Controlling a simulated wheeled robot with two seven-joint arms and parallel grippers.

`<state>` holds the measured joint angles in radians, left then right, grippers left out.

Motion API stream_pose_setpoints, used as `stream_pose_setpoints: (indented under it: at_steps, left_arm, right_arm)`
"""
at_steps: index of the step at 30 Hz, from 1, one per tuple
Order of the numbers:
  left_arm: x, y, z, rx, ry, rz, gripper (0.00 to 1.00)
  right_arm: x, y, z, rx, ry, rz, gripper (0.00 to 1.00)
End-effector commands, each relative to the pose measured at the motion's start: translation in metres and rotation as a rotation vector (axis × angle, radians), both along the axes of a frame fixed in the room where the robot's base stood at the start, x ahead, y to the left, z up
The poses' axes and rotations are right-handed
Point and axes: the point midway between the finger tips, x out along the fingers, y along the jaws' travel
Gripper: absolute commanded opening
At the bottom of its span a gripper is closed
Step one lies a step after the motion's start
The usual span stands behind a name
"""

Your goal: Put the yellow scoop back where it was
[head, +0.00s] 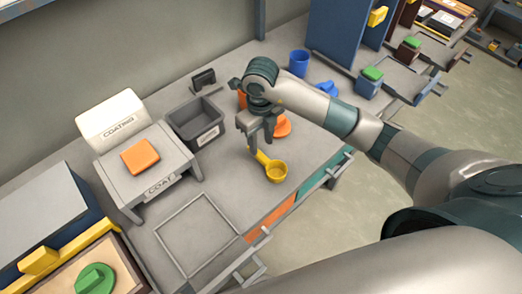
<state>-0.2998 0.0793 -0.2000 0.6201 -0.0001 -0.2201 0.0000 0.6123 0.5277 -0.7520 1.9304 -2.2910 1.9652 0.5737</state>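The yellow scoop (277,172) lies on the grey bench, its round bowl toward the front edge. Its handle points up and left, to just below my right gripper (260,146). My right gripper points down, with its two fingers apart, over the handle's end. I cannot tell whether the fingertips touch the handle. An orange scoop (283,126) lies behind the gripper and is partly hidden. An orange cup (242,98) is mostly hidden by my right wrist. A blue cup (299,63) and a blue scoop (328,88) are farther back. My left gripper is out of view.
A grey bin (197,124) stands left of the gripper. A small table marked COAT (172,168) carries an orange block (140,156) beside a white COATING box (112,119). An empty square frame (198,232) lies on the bench at front left. Bench around the scoop's bowl is clear.

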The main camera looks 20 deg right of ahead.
Motion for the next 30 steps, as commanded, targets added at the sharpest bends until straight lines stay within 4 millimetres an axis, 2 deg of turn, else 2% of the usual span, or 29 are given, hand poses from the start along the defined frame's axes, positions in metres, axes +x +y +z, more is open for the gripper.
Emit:
stream_pose_setpoints:
  at_steps: [2, 6, 12, 18, 30]
  left_arm:
    - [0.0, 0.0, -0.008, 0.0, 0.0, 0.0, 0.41]
    - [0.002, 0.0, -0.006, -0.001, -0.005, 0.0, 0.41]
    - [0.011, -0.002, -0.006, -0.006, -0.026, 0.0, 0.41]
    - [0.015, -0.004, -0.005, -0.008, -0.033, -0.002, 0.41]
    - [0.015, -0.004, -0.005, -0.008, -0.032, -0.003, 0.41]
  right_arm:
    - [0.002, 0.0, 0.015, -0.001, -0.007, 0.002, 0.37]
    - [0.002, 0.0, 0.037, -0.002, -0.005, 0.002, 0.37]
    - [0.001, 0.0, 0.055, 0.0, -0.002, 0.001, 0.37]
    - [0.0, 0.0, 0.061, 0.0, 0.0, 0.0, 0.37]
    - [0.0, 0.0, 0.062, 0.0, 0.0, 0.0, 0.37]
